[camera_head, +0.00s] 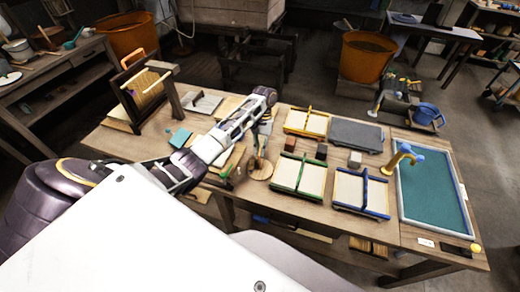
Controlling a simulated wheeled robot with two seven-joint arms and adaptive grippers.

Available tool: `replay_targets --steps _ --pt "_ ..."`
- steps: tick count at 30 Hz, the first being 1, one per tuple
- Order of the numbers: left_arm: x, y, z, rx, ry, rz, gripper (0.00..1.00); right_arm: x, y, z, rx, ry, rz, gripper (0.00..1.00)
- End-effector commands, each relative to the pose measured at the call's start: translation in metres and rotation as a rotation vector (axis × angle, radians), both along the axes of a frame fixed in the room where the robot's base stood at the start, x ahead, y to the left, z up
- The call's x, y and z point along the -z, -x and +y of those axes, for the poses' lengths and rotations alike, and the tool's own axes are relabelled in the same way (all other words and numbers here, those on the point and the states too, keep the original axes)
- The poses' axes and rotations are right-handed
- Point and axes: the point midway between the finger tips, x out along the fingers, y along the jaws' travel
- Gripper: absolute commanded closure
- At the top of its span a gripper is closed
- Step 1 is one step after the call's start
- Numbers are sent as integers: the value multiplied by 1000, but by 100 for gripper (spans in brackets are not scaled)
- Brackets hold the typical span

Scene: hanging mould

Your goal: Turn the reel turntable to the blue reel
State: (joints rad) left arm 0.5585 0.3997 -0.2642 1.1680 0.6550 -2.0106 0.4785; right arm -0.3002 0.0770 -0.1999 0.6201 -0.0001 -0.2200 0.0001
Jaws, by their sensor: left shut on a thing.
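The reel turntable (260,170) is a round wooden disc on the long workbench, near the front edge and left of the green-edged frame. Small upright coloured parts stand on it, partly hidden by my arm and gripper. The blue reel cannot be picked out with certainty at this size. My left arm reaches in from the left, and my left gripper (262,142) points down over the turntable's back side. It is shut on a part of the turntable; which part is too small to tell. My right gripper is out of view.
Right of the turntable lie frames edged in green (299,175), blue (361,192) and yellow (307,122), with small blocks between. A grey felt (356,134) and a teal-filled tray (433,190) lie further right. A wooden stand (150,92) rises at the bench's left end.

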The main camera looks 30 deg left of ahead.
Motion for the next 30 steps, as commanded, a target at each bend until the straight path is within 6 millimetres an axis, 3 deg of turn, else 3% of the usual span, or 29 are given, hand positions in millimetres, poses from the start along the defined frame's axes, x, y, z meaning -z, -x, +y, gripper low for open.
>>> replay_targets --steps 9,23,24,28,30 --pt "-2 -2 0 125 -3 -4 100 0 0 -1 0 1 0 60" --pt "-2 -2 0 144 -1 -5 100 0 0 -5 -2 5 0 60" --pt "-2 -2 0 144 -1 -5 85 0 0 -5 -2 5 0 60" --pt "-1 -1 0 143 0 -3 69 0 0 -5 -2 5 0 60" --pt "-1 -1 0 143 0 -3 68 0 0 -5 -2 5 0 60"
